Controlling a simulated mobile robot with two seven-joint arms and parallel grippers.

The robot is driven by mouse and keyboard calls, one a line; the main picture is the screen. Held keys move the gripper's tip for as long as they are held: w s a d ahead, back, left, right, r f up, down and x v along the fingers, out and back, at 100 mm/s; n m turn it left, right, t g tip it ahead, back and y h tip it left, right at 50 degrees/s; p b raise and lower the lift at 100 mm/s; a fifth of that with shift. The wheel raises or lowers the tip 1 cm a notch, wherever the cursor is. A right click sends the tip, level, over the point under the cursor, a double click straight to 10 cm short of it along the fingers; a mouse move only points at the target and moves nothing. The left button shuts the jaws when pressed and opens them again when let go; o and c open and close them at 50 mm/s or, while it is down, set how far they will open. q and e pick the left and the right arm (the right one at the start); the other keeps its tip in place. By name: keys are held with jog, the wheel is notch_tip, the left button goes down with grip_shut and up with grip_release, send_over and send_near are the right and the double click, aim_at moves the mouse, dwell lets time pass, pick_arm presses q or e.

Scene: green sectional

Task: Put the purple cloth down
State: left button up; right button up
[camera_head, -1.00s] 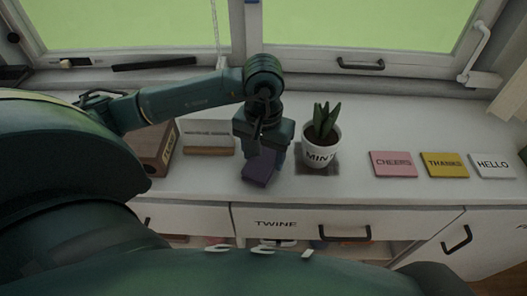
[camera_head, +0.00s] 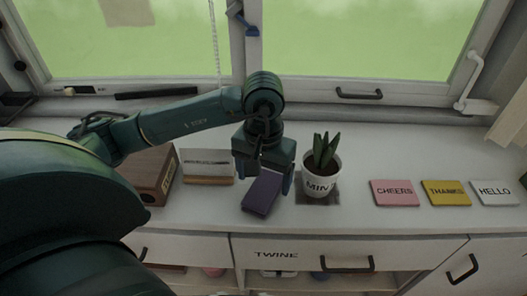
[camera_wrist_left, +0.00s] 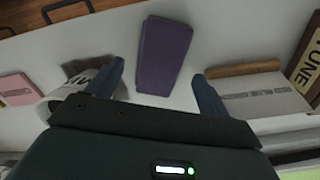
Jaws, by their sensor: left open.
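The purple cloth (camera_head: 262,194) is a flat folded block lying on the white counter (camera_head: 350,220), close to its front edge. My left gripper (camera_head: 264,178) is just above and behind it, with the fingers spread. In the left wrist view, the cloth (camera_wrist_left: 164,55) lies in the gap between the open fingertips (camera_wrist_left: 158,72), with white counter visible on both sides of it. The gripper hides the cloth's rear end in the head view. My right gripper is not in view.
A plant pot (camera_head: 320,182) stands close to the gripper's right. A small white sign on a wooden base (camera_head: 207,166) and a brown wooden box (camera_head: 150,172) stand to its left. Pink (camera_head: 396,193), yellow (camera_head: 447,193) and white (camera_head: 495,193) cards lie farther right. The window is behind.

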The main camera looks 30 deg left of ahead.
aim_at(263, 189)
pick_arm(q)
notch_tip(263, 189, up, 10)
jog(key=shift+f, duration=0.2)
jog(key=shift+f, duration=0.1)
dwell(0.5)
